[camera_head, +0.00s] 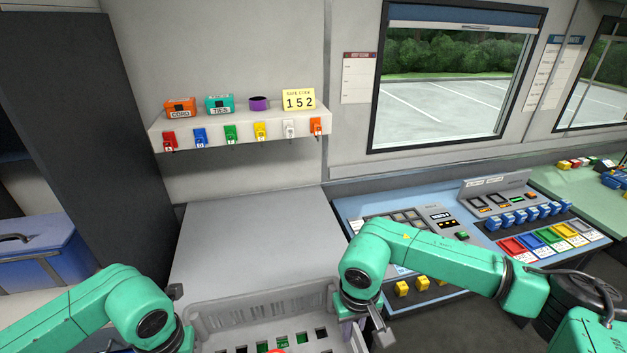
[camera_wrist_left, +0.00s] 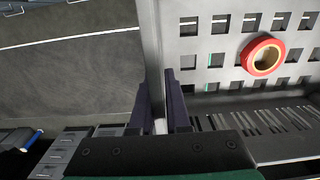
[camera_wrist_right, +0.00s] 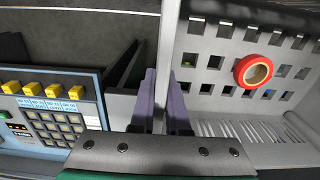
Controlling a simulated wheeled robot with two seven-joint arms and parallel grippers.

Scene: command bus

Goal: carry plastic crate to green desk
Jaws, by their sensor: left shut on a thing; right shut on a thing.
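The grey plastic crate (camera_head: 255,308) shows at the bottom middle of the head view, cut off by the lower edge. Its floor has rows of square holes, and a red tape ring (camera_wrist_left: 262,57) lies inside. My left gripper (camera_wrist_left: 168,112) is shut on one crate wall in the left wrist view. My right gripper (camera_wrist_right: 165,110) is shut on the opposite wall in the right wrist view. The green desk (camera_head: 557,184) is at the far right of the head view, beyond the blue console.
A grey worktop (camera_head: 245,235) lies just behind the crate, bare. The blue console (camera_head: 455,225) with buttons and coloured trays stands between it and the green desk. A wall shelf (camera_head: 240,135) holds small boxes and tags. A blue lidded box (camera_head: 40,250) is at left.

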